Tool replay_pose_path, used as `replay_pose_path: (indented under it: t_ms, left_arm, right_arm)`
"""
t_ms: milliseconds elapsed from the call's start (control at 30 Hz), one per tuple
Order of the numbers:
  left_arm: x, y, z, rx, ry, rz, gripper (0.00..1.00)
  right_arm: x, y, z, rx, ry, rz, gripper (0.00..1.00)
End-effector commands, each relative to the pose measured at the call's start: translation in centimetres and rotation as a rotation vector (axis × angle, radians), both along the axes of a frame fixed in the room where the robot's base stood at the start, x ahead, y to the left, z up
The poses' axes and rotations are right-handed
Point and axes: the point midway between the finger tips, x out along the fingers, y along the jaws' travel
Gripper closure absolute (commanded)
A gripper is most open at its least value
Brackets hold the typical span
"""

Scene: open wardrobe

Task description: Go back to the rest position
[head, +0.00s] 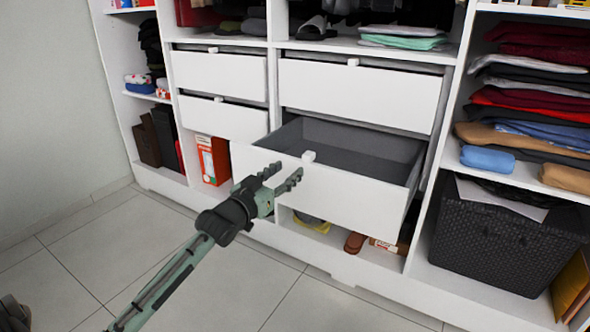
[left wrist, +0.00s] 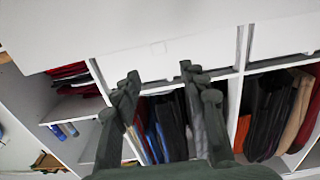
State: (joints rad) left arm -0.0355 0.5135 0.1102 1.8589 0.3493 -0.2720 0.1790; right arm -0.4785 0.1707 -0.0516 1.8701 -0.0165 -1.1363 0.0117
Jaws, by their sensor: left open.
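My left gripper (head: 284,174) is open and empty, with its fingers spread in front of the wardrobe's drawers. I cannot tell the exact gap to the drawer front. That drawer is pulled out and its grey inside looks empty. In the left wrist view the two fingers (left wrist: 160,72) stand apart with nothing between them, against white panels and shelves. My right gripper is not in view.
The upper right drawer (head: 358,95), upper left drawer (head: 219,74) and lower left drawer (head: 222,118) look shut or nearly so. A dark basket (head: 495,248) stands at the right, below folded clothes (head: 530,92). An orange box (head: 212,160) stands low.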

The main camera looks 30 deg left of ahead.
Motion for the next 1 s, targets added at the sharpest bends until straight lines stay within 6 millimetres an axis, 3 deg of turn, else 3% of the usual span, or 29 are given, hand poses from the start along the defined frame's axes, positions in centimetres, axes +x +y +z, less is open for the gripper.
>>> replay_pose_path:
  t_ms: [267,367,467,600,667,800,900,1000]
  left_arm:
    - [-0.1,-0.2,-0.9,0.001,0.020,0.001,0.57]
    - [-0.9,-0.8,-4.1,0.007,0.097,0.006,0.57]
    - [-2.8,-2.0,-9.8,0.025,0.240,0.015,0.57]
    - [-7.6,-4.1,-19.2,0.062,0.496,0.024,0.57]
    - [-10.2,-5.1,-22.9,0.079,0.606,0.025,0.57]
    - [-17.4,-7.4,-30.5,0.118,0.862,0.020,0.57]
    - [-22.9,-8.9,-34.5,0.147,1.030,0.013,0.57]
    - [-27.5,-10.1,-37.2,0.169,1.164,0.005,0.57]
  right_arm:
    - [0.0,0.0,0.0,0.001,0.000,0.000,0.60]
    - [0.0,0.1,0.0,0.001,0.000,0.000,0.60]
    - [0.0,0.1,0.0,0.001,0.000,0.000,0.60]
    - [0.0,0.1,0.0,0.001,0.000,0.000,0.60]
    - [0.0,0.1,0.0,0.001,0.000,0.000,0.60]
    - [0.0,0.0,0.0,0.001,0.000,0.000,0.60]
    - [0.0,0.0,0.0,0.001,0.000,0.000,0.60]
    - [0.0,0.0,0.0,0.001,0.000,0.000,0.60]
